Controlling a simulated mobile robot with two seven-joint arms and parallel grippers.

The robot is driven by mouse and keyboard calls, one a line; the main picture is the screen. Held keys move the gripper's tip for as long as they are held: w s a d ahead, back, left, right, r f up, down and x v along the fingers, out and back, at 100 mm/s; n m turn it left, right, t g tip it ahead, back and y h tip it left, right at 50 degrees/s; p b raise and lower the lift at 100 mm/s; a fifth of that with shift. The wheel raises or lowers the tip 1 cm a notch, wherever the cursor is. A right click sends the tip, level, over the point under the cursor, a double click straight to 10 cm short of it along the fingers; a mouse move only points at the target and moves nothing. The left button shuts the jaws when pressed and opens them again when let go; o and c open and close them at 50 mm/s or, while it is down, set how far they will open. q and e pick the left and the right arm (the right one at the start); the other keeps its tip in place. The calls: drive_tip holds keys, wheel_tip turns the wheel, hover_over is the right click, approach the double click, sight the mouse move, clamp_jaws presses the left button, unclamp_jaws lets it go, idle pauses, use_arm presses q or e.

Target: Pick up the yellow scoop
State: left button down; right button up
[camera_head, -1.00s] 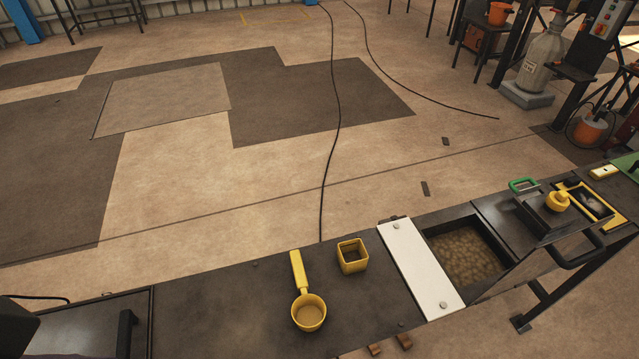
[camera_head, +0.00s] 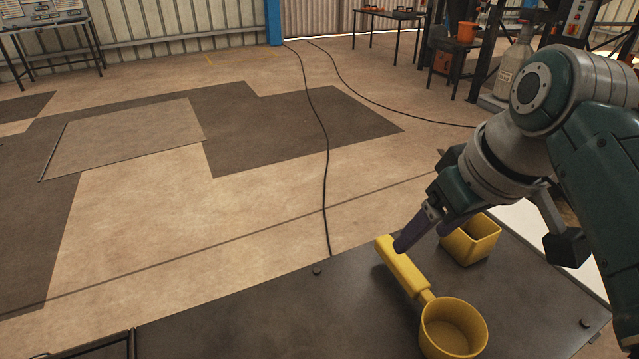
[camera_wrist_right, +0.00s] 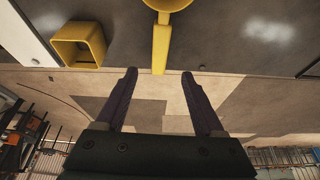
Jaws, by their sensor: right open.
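The yellow scoop (camera_head: 455,329) lies on the dark bench top, its round cup toward the near edge and its straight handle (camera_head: 402,268) pointing to the back left. My right gripper (camera_head: 420,232) is open above the far end of the handle. In the right wrist view my open fingers (camera_wrist_right: 160,75) are spread on either side of the line of the scoop handle (camera_wrist_right: 161,45), whose end stops near the level of the fingertips. Nothing is between the fingers that I can see as gripped. The left gripper is not in view.
A yellow square cup (camera_head: 472,240) stands just right of the handle, partly behind my right gripper; it also shows in the right wrist view (camera_wrist_right: 78,46). A white plate (camera_head: 540,232) lies farther right, partly hidden by my arm.

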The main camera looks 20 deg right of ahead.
sight(404, 262)
drive_tip(key=x, duration=0.5)
drive_tip(key=shift+s+d+b, duration=0.1)
drive_tip(key=shift+s+b, duration=0.1)
drive_tip(key=shift+b, duration=0.2)
drive_tip(key=b+x, duration=0.1)
drive_tip(key=x, duration=0.4)
drive_tip(key=shift+s, duration=0.2)
drive_tip(key=shift+c, duration=0.2)
drive_tip(key=c, duration=0.4)
clamp_jaws()
